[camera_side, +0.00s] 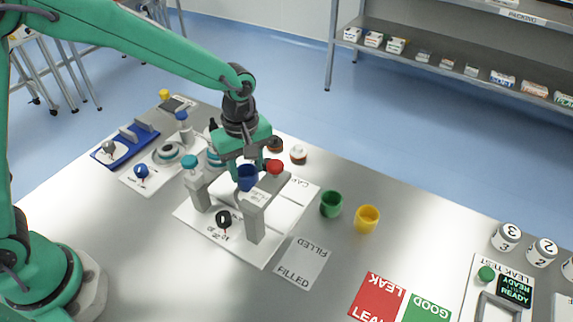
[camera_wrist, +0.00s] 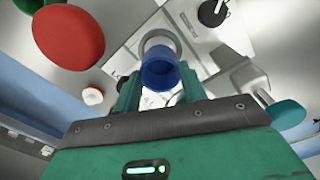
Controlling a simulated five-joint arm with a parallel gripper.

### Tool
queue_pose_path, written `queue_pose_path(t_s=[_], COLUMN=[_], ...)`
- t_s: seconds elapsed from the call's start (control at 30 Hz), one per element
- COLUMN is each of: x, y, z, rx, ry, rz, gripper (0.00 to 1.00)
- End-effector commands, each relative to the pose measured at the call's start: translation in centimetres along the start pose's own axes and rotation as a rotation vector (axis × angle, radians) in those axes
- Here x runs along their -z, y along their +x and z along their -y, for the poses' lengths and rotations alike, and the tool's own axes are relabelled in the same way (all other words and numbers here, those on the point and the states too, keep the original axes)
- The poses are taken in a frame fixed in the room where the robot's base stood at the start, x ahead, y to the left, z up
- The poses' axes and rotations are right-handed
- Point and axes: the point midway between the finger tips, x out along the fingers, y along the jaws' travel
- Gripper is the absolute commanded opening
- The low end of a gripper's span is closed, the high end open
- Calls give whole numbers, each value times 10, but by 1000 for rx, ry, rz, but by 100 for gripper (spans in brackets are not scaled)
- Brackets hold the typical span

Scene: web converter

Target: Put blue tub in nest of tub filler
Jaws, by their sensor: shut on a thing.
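My gripper (camera_side: 249,164) is shut on the blue tub (camera_side: 247,179). The tub is held roughly upright between two grey posts of a white-based station, which looks like the tub filler (camera_side: 197,212). In the wrist view the tub (camera_wrist: 160,73) sits between my fingers (camera_wrist: 158,88). A grey ring (camera_wrist: 159,38), which looks like the nest, shows just beyond the tub, partly covered by it. The side view does not show the nest clearly. I cannot tell how far the tub is above it.
The posts carry a teal knob (camera_side: 190,162) and a red knob (camera_side: 274,166), close on either side. A black dial (camera_side: 223,218) is on the base. Green (camera_side: 331,204) and yellow (camera_side: 367,219) tubs stand right. A FILLED card (camera_side: 300,263) lies in front, empty.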

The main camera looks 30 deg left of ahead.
Motion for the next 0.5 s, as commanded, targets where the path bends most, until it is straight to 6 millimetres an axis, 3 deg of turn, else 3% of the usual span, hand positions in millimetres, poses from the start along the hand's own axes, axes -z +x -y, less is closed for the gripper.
queue_pose_path(t_s=[0.5], x=[0], y=[37], z=[0], rx=[1], ry=[0], rz=[0], gripper=[23])
